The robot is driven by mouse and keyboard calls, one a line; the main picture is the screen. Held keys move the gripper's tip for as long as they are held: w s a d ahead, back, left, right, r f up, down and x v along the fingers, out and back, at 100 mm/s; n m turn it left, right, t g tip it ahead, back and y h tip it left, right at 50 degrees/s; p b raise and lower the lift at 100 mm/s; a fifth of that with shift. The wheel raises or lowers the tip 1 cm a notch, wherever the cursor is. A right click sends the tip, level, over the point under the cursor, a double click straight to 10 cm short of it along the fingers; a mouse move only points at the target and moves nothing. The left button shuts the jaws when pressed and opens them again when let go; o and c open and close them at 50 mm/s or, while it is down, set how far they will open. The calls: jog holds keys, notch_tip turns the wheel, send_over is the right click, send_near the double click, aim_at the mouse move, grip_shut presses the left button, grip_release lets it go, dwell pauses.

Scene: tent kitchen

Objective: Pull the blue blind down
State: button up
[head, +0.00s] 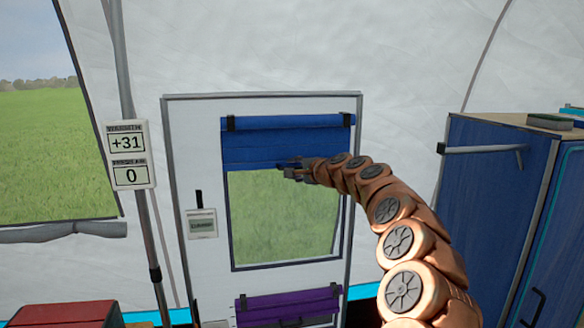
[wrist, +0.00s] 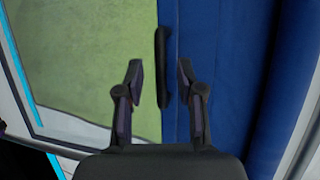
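The blue blind (head: 260,145) hangs partly lowered over the upper part of the door's window. It fills the right half of the wrist view (wrist: 225,70), which sees it turned sideways. A dark bar handle (wrist: 162,75) runs along its lower edge. My gripper (head: 287,168) is at the blind's lower edge, right of its middle, and hides the handle there in the head view. In the wrist view my gripper (wrist: 160,64) is open, with the handle between its two fingers in the picture. A gap shows on both sides; I cannot tell the depth.
The white door (head: 192,165) has a window (head: 275,220) with grass behind it. A purple blind (head: 285,305) is rolled up lower on the door. A blue cabinet (head: 490,200) stands right of my arm.

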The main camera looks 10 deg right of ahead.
jog(key=shift+x, duration=0.8)
grip_shut()
dwell(0.4)
